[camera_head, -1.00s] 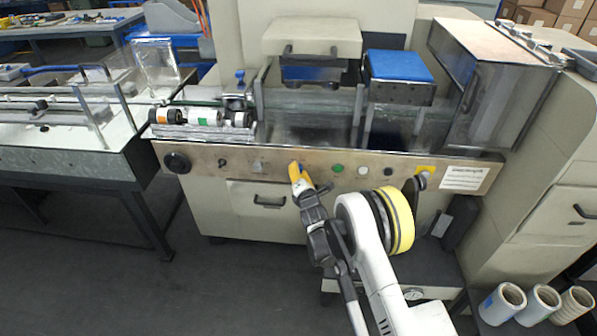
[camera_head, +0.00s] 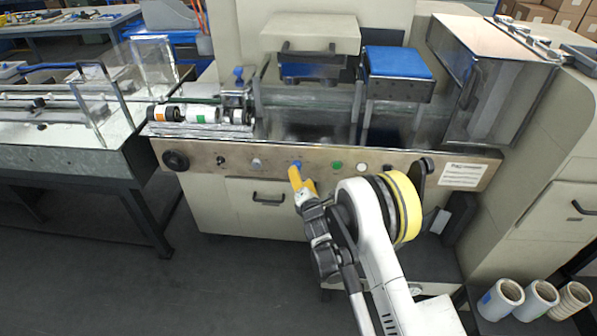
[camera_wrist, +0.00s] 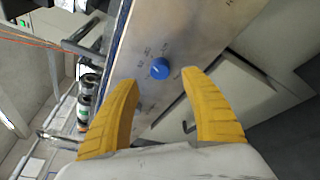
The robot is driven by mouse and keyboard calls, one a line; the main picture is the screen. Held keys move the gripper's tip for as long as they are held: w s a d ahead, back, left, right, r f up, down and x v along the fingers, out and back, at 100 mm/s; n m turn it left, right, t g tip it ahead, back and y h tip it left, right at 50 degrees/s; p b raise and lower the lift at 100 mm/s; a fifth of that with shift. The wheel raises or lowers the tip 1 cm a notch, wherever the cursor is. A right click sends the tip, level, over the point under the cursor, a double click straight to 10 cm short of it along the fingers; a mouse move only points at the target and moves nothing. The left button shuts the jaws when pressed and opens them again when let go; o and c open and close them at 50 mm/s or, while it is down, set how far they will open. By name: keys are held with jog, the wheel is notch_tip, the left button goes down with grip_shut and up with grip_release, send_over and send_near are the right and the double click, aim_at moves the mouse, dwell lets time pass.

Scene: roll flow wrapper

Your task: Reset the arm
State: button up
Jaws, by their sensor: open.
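My gripper (camera_head: 302,182) has yellow fingers and is in front of the machine's control panel (camera_head: 400,163), just below and close to a blue knob (camera_head: 297,163). In the wrist view the two yellow fingers (camera_wrist: 163,106) are spread apart with nothing between them. The blue knob (camera_wrist: 160,68) shows ahead of the fingertips, apart from them. My white arm reaches up from the lower right of the head view.
The panel also carries a black knob (camera_head: 176,160), a green button (camera_head: 337,165) and a white button (camera_head: 362,168). Below are cabinet doors with a handle (camera_head: 268,200). Film rolls (camera_head: 500,298) stand at the lower right. The floor at left is clear.

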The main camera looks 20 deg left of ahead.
jog(key=shift+s+d+r, duration=0.1)
jog(key=shift+s+d, duration=0.25)
jog(key=shift+s, duration=0.3)
